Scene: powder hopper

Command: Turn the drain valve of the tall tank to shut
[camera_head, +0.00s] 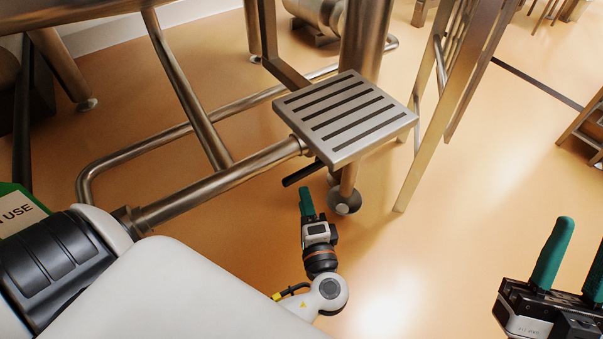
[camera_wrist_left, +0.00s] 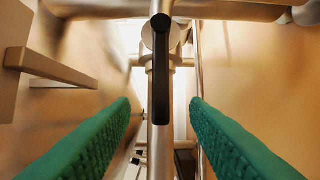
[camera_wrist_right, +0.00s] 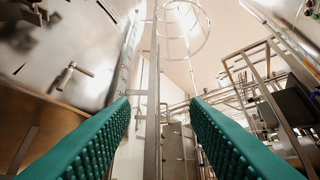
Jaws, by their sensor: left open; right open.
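The drain valve's black lever handle (camera_head: 303,173) sticks out to the lower left from under a slotted metal step, near a pipe end. In the left wrist view the black handle (camera_wrist_left: 161,75) hangs down the middle of the picture from a round hub, ahead of and between the fingers. My left gripper (camera_head: 306,190) has green fingers, points up at the handle and is open and apparently empty, just short of it. My right gripper (camera_head: 584,236) is open and empty at the right edge, far from the valve. The valve body is mostly hidden by the step.
The slotted step (camera_head: 345,114) sits directly above the handle. A steel pipe (camera_head: 220,184) runs left from the valve, and metal legs and a ladder-like frame (camera_head: 450,95) stand behind. A green sign (camera_head: 18,210) shows at the left.

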